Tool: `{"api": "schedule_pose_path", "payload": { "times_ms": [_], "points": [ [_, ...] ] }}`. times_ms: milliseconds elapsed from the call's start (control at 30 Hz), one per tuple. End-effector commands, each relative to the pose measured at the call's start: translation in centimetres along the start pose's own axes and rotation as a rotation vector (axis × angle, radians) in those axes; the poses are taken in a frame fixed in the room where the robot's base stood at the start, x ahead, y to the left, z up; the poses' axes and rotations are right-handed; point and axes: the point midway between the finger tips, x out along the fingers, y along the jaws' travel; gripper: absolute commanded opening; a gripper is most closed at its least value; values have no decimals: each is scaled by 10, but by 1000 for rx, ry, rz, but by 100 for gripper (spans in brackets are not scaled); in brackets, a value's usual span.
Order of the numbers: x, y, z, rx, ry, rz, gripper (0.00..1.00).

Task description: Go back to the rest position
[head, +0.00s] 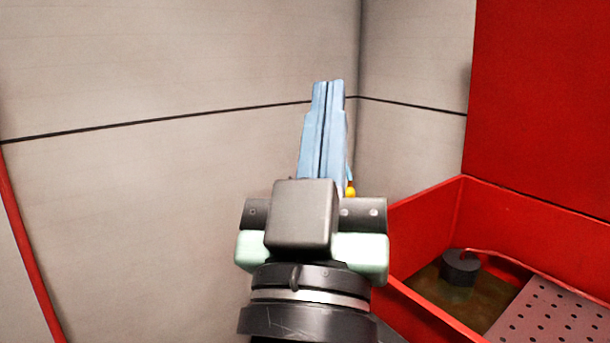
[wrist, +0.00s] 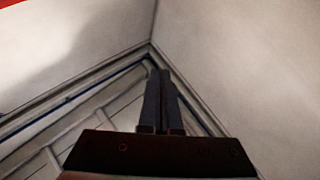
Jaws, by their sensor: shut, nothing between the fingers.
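My gripper (head: 328,84) is in the middle of the head view, its two long blue fingers pointing up and side by side with only a thin line between them. It is shut and holds nothing. It is in front of the corner where two pale walls meet. In the wrist view my gripper (wrist: 160,72) shows as two dark fingers lying together, pointing toward a corner of the walls. A small yellow thing (head: 350,189) shows just right of the finger bases, mostly hidden behind them; I cannot tell what it is.
A red open bin (head: 430,213) stands at the lower right, with a dark round object (head: 460,267) and a perforated plate (head: 555,318) inside. A red panel (head: 540,95) rises behind it. A red hose or strip (head: 28,255) runs down the left wall (head: 150,190).

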Motion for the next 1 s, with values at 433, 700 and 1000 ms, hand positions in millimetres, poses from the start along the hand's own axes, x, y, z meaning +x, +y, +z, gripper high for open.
{"api": "schedule_pose_path", "payload": {
  "times_ms": [433, 700, 1000],
  "points": [
    [45, 11, -143, 237, 174, -89, 0],
    [95, 20, -208, 235, 172, -90, 0],
    [146, 29, -274, 235, 172, -90, 0]
  ]
}}
